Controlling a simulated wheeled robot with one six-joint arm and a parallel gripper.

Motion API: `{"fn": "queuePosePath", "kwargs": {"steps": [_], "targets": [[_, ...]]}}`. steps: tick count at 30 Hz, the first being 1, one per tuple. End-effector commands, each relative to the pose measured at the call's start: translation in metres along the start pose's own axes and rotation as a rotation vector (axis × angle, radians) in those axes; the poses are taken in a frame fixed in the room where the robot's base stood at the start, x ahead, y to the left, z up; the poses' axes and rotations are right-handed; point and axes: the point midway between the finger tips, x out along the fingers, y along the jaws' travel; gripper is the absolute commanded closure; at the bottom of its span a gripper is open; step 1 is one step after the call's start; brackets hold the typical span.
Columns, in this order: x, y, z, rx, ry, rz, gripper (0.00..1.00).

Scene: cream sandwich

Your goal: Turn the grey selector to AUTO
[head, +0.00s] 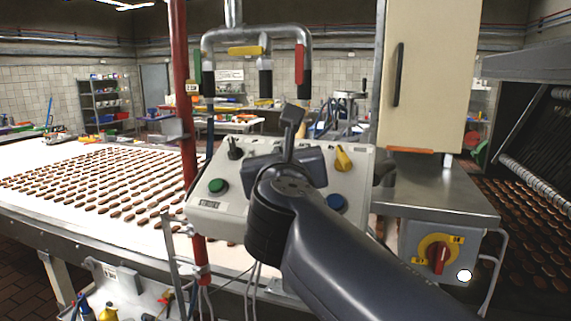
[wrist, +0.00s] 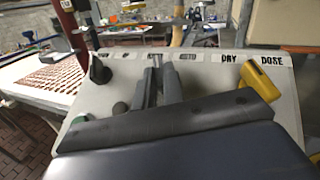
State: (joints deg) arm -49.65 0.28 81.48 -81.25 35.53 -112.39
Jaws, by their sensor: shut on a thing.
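The sloped pale control panel (head: 222,206) stands in the middle of the head view; its face fills the wrist view (wrist: 285,100). My gripper (wrist: 161,75) is at the middle of the panel, its two grey fingers close together and shut on the grey selector, which they almost wholly hide. In the head view my gripper (head: 290,140) covers the panel's middle. A black selector (wrist: 99,70) is to its left and a yellow selector (wrist: 258,78) to its right. The small labels above the fingers are too blurred to read surely, so I cannot tell the grey selector's setting.
A green button (head: 218,186) and a blue button (head: 336,202) are low on the panel. A red post (head: 182,100) rises at its left. A red-and-yellow switch (head: 439,258) is at the lower right. The conveyor (head: 60,215) with many brown pieces runs left.

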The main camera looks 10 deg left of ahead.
Motion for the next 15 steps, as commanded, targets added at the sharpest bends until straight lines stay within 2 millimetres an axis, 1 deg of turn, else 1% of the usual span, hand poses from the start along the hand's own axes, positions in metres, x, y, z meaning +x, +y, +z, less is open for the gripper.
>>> {"fn": "queuePosePath", "kwargs": {"steps": [1, 3, 15], "targets": [[-0.0002, 0.0042, -0.0045, 0.016, -0.002, -0.027, 1.0], [0.0001, 0.0057, -0.0042, 0.042, -0.001, -0.08, 1.0], [0.0029, 0.0114, 0.0044, 0.208, 0.001, -0.419, 1.0]]}}
